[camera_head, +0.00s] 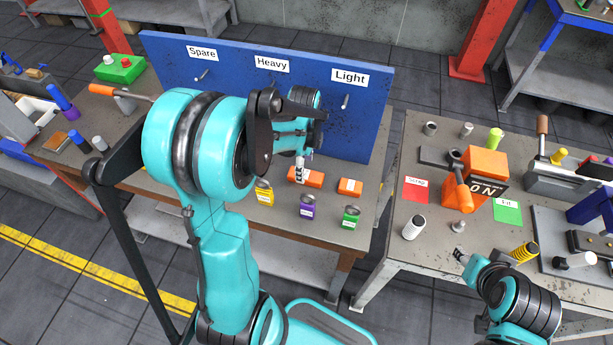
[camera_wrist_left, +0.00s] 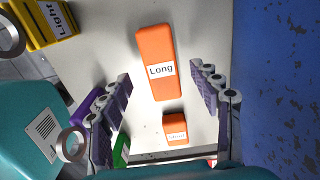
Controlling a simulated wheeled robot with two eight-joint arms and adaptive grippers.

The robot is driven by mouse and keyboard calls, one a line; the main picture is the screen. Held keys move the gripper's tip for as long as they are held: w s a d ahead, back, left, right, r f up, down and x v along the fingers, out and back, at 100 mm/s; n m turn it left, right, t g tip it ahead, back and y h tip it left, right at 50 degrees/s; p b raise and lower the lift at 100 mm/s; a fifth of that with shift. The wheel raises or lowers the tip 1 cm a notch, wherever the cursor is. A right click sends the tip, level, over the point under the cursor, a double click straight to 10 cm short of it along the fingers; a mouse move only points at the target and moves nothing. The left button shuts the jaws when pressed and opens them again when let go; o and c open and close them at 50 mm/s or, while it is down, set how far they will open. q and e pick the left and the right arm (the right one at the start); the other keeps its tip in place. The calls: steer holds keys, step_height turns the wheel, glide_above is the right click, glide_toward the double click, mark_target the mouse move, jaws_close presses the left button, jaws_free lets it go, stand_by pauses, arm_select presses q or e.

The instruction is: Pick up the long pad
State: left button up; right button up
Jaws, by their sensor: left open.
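The long pad (camera_head: 314,180) is an orange block lying flat on the left table in front of the blue board. In the left wrist view the long pad (camera_wrist_left: 155,45) has a white "Long" label and lies between the finger lines, toward the far side. My left gripper (camera_head: 301,170) is above it and hides part of it in the head view. In the wrist view the left gripper (camera_wrist_left: 160,75) is open and empty, one finger on each side of the pad. My right gripper (camera_head: 461,256) is by the right table's front edge; its jaws are too small to judge.
A shorter orange pad (camera_head: 349,187) lies just right of the long pad. The blue board (camera_head: 345,130) with pegs rises close behind. The right table (camera_head: 400,245) is crowded.

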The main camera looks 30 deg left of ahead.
mark_target(306, 174)
arm_select(q)
step_height(306, 174, down, 4)
steer(key=shift+w+d+f+b, duration=0.1)
steer(key=shift+f+b, duration=0.05)
steer(key=shift+b, duration=0.45)
steer(key=c, duration=1.3)
